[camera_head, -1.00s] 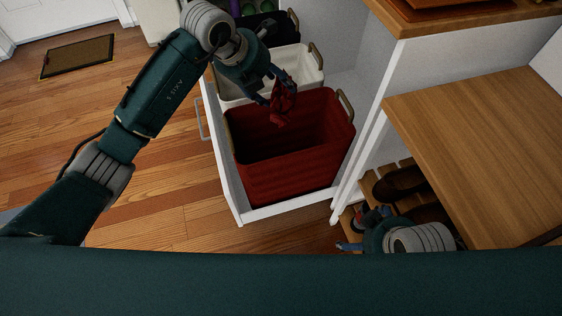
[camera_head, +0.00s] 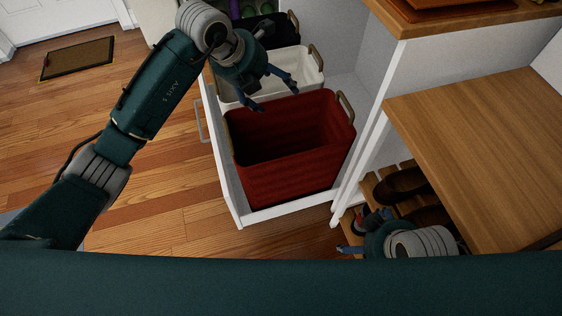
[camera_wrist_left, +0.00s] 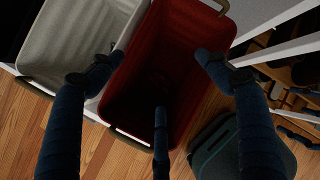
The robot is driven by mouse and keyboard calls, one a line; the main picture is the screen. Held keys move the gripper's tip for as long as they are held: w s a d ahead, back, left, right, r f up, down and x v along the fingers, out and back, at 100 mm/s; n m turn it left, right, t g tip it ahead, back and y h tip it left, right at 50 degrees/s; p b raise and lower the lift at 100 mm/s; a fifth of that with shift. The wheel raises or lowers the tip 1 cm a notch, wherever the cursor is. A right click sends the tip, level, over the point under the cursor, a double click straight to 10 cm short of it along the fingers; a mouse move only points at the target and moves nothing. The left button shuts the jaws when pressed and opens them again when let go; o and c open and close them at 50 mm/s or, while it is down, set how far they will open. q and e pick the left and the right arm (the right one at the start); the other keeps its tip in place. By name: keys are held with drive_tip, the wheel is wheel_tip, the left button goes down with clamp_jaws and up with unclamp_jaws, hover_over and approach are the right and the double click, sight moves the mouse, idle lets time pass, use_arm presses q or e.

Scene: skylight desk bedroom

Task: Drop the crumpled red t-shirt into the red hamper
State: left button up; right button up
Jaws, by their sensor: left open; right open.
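The red hamper (camera_head: 290,183) stands in the front of a white pull-out drawer; it also shows in the left wrist view (camera_wrist_left: 178,30). My left gripper (camera_head: 275,95) is open and empty above the hamper's back rim. In the left wrist view its spread fingers (camera_wrist_left: 158,75) frame the hamper's dark inside. The crumpled red t-shirt cannot be made out in the head view now; in the left wrist view the hamper's bottom is too dark to tell whether it lies there. My right gripper (camera_head: 364,230) is open and empty, low beside the shoe rack.
A white hamper (camera_head: 310,72) stands behind the red one, and a black one (camera_head: 270,30) behind that. The drawer's white front edge (camera_head: 285,212) surrounds them. A wooden-topped bench (camera_head: 480,130) and a rack with dark shoes (camera_head: 400,183) are at the right.

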use_arm(q)
drive_tip(key=v, duration=1.1)
drive_tip(key=shift+d+r, duration=0.1)
